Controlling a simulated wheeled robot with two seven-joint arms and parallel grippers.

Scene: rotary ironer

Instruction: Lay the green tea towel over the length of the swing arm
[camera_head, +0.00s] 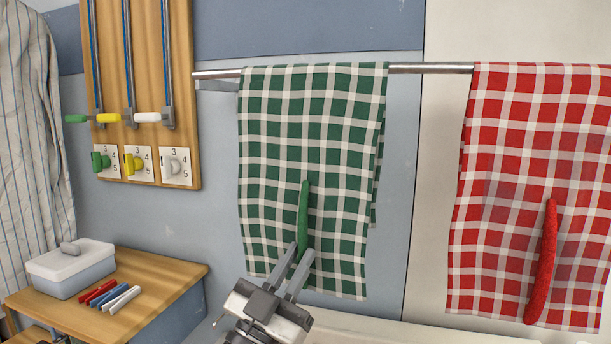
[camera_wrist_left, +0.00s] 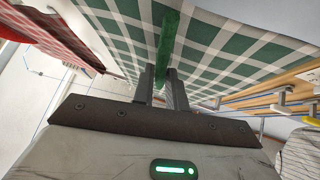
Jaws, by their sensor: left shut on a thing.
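The green and white checked tea towel (camera_head: 275,150) hangs over a metal rail (camera_head: 430,69) on the wall, with its lower edge loose. A long green tab (camera_head: 304,210) stands out from the front of the towel; it also shows in the left wrist view (camera_wrist_left: 166,42). My left gripper (camera_head: 297,256) has its fingers shut on the lower end of this tab, in front of the towel. In the left wrist view the fingers (camera_wrist_left: 161,75) point up at the cloth. I cannot make out a separate swing arm. My right gripper is not in view.
A red checked towel (camera_head: 505,130) with a red tab (camera_head: 546,262) hangs to the right. A wooden board (camera_head: 148,60) with coloured levers and knobs is at upper left. A wooden table (camera_head: 165,290) at lower left holds a lidded box (camera_head: 70,270) and several coloured clips (camera_head: 110,296).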

